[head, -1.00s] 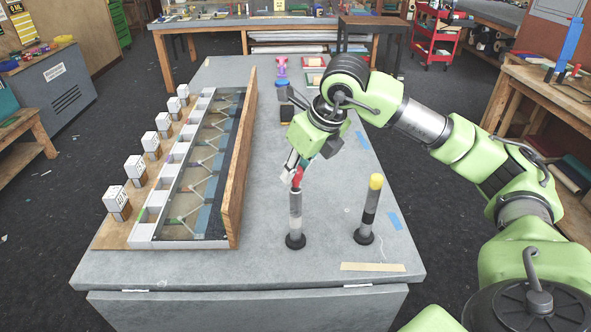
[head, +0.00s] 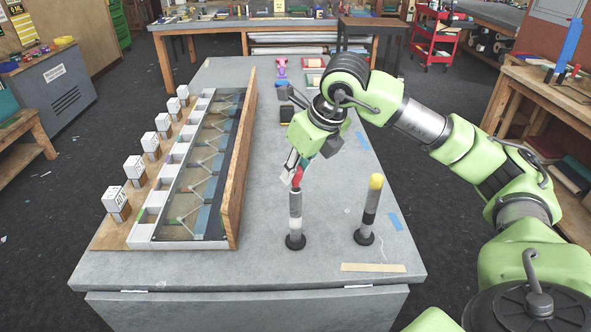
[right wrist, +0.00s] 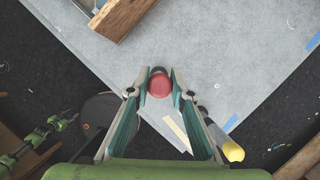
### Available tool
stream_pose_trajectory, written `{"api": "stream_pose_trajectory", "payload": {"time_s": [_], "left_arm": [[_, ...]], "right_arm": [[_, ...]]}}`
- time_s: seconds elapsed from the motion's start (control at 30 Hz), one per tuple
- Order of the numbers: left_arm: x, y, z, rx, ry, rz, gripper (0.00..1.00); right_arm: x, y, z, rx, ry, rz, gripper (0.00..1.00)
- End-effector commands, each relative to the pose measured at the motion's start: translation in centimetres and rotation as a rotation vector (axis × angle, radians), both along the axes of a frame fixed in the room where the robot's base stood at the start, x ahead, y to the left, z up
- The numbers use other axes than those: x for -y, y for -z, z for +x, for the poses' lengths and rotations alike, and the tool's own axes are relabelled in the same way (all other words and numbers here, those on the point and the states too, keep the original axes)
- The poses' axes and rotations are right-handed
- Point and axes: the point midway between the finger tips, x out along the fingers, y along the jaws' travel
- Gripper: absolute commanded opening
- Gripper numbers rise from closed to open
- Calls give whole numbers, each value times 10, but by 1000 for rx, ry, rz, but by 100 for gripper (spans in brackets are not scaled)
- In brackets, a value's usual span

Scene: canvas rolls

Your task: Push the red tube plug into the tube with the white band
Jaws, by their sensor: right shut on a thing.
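The red tube plug (head: 297,178) is at the top of the grey tube with the white band (head: 295,213), which stands upright on a round black foot. My right gripper (head: 296,172) is shut on the plug from above. In the right wrist view the plug (right wrist: 159,85) sits between the fingertips of the right gripper (right wrist: 159,84), and the tube under it is mostly hidden. How deep the plug sits in the tube cannot be told. A second tube with a black band (head: 369,217) and a yellow plug (head: 376,182) stands to the right. My left gripper is not in view.
A long wooden rack (head: 237,170) with glass panels and white labelled blocks fills the table's left side. Blue tape pieces and a beige strip (head: 372,267) lie at the right and front. Small items stand at the back. The table's front middle is clear.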

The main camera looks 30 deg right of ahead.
Motion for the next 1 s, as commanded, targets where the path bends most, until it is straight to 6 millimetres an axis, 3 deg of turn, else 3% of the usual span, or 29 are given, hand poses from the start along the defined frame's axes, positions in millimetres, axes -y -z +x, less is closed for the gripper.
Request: {"api": "stream_pose_trajectory", "payload": {"time_s": [1.0], "left_arm": [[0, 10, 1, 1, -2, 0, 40]], "right_arm": [[0, 7, 0, 0, 0, 0, 9]]}}
